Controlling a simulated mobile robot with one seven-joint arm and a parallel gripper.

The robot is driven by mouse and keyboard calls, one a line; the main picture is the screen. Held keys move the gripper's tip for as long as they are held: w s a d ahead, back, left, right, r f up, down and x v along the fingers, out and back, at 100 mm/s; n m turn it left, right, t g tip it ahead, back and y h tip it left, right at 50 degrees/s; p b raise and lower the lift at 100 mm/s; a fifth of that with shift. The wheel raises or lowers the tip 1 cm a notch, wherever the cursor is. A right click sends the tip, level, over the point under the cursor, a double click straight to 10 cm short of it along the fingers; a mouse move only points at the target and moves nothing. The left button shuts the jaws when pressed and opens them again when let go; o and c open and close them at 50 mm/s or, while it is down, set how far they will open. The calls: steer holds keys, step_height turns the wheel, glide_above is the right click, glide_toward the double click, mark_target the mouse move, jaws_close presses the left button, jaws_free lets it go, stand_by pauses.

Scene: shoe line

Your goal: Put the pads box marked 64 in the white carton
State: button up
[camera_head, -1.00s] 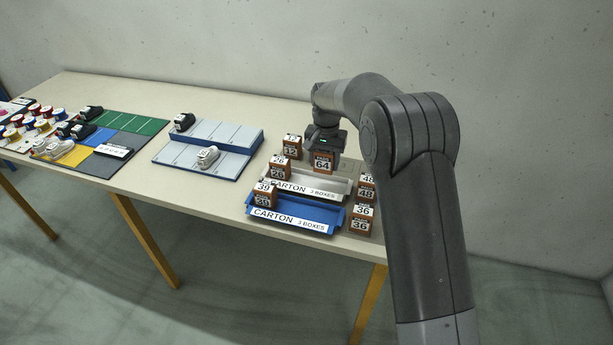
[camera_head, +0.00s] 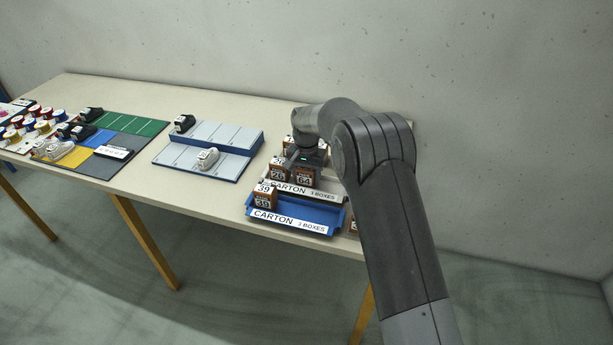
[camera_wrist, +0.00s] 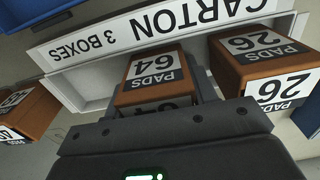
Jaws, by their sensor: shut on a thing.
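The pads box marked 64 (camera_head: 305,179) is a small brown box with white labels. My gripper (camera_head: 306,163) is shut on it. In the wrist view the box (camera_wrist: 152,78) sits between the fingers, upside down in the picture, within the outline of the white carton (camera_wrist: 95,70). I cannot tell whether the box touches the carton's floor.
The box marked 26 (camera_head: 278,171) stands close at the left; it shows in the wrist view (camera_wrist: 262,62). Another brown box (camera_wrist: 28,112) is on the carton's other side.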

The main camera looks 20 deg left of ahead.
steer(key=shift+f, duration=0.2)
steer(key=o, duration=1)
steer(key=shift+r, duration=0.1)
step_height(320, 180, up, 12)
steer(key=shift+r, duration=0.1)
steer(key=shift+r, duration=0.1)
